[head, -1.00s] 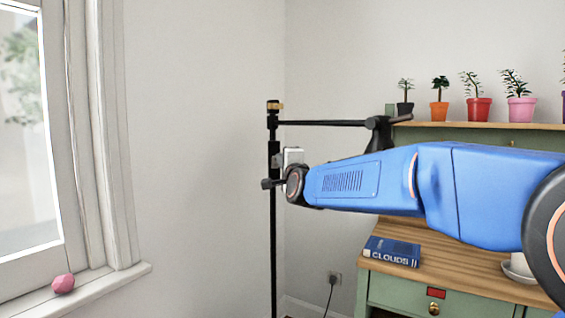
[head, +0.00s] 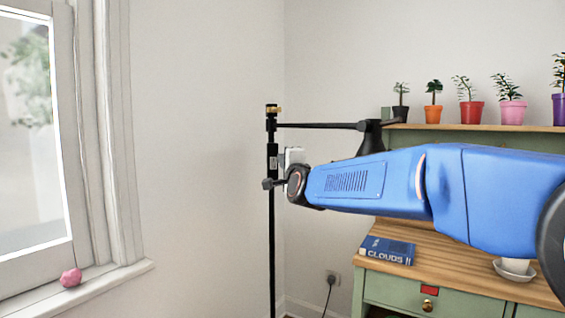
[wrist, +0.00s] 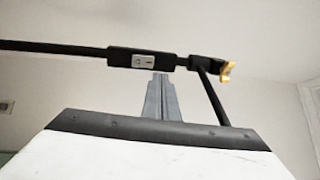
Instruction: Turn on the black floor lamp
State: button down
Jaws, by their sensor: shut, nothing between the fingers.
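The black floor lamp (head: 271,240) stands upright in the corner, with a thin pole, a brass knob near the top and a side arm reaching right to a dark shade. In the wrist view the lamp pole (wrist: 60,48) runs across the top, and a black housing on it carries a light grey switch (wrist: 144,61). My gripper (wrist: 161,76) is shut and empty, its grey fingertips just below the housing, close to the switch's right end. I cannot tell whether they touch. In the head view the fingers are mostly hidden. The lamp's bulb is not visible.
A green desk (head: 460,265) with a wooden top stands right, bearing a blue book (head: 387,250) and a white pot on a saucer (head: 515,270). Several potted plants line the shelf above. A window sill at left holds a pink object (head: 71,278). The wall left of the lamp is clear.

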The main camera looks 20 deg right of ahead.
jog(key=s+r, duration=0.1)
jog(key=s, duration=0.8)
jog(key=shift+r, duration=0.2)
